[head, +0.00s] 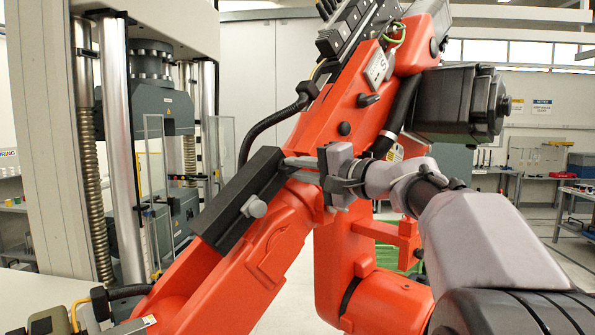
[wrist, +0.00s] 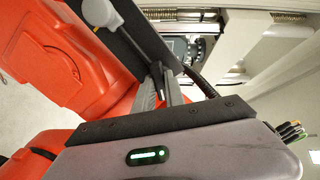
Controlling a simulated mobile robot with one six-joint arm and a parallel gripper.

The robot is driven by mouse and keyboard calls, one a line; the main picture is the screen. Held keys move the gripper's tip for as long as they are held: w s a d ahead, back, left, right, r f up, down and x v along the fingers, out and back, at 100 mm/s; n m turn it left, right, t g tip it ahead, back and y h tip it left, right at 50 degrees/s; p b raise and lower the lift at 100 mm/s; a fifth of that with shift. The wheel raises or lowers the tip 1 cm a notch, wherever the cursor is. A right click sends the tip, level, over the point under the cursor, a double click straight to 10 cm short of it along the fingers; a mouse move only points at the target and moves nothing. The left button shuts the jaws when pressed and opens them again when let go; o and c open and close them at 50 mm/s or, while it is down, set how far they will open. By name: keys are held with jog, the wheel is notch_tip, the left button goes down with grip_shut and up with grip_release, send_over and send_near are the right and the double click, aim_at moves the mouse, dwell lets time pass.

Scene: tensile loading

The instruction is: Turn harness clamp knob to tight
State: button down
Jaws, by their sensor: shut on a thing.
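A long black clamp bar (head: 232,205) lies along the orange arm, tilted up to the right. It also shows in the wrist view (wrist: 135,32). A round grey knob (head: 254,207) sticks out from its lower part, clear of my fingers; it shows at the top of the wrist view (wrist: 99,12). My gripper (head: 287,164) reaches in from the right to the bar's upper end.
The large orange arm (head: 262,262) fills the middle, with a black cable (head: 272,122) looping just above the bar. A testing machine with a steel column (head: 118,150) stands at the left. A workbench (head: 570,195) is at the far right.

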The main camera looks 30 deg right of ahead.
jog(key=c, duration=1.4)
grip_release()
jog(key=b+v, duration=0.2)
jog(key=v, duration=1.5)
jog(key=shift+s, duration=0.25)
jog(key=shift+r, duration=0.1)
